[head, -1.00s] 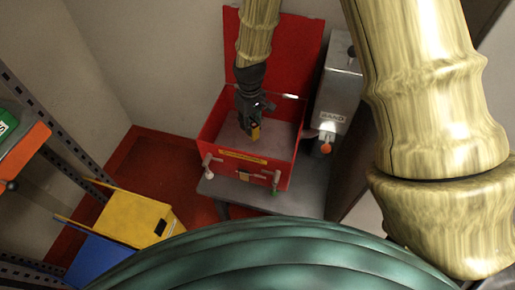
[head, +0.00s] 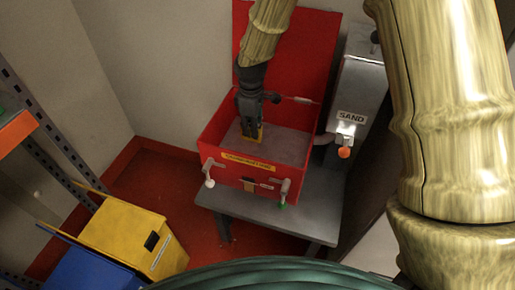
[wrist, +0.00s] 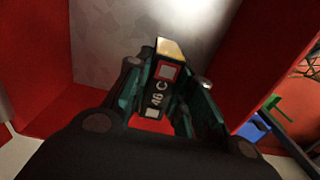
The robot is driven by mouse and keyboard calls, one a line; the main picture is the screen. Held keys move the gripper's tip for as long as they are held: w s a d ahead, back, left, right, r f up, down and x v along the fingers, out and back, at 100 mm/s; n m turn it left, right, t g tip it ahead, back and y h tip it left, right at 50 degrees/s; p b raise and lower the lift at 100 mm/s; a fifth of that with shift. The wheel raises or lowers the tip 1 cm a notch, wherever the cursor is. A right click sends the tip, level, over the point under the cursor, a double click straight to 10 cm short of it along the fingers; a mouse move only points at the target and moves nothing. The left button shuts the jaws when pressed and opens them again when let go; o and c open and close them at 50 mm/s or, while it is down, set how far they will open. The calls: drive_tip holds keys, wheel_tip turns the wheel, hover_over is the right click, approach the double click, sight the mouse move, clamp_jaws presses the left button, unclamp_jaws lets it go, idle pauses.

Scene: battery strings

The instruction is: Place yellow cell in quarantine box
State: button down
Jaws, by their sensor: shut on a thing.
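The yellow cell (head: 258,134) shows as a small yellow piece below my gripper's fingertips in the head view. In the wrist view the cell (wrist: 170,48) has a yellow end and a dark label face with white marks. My gripper (head: 248,128) is shut on the cell and points down inside the open red quarantine box (head: 212,132). The box has a yellow label on its front wall and its lid (head: 300,50) stands open at the back. The grey sandy floor of the box (wrist: 110,40) lies below the cell; whether they touch I cannot tell.
The box stands on a grey table (head: 312,215). A grey SAND dispenser (head: 360,85) with an orange knob stands to its right. A yellow bin (head: 125,235) and a blue bin (head: 90,272) are at the lower left, beside a metal rack (head: 45,125).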

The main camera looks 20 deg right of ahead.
drive_tip(key=shift+f, duration=4.05)
drive_tip(key=shift+f, duration=0.1)
drive_tip(key=c, duration=1.3)
unclamp_jaws()
drive_tip(key=shift+o, duration=0.2)
wheel_tip(320, 180, up, 12)
drive_tip(key=shift+r, duration=0.1)
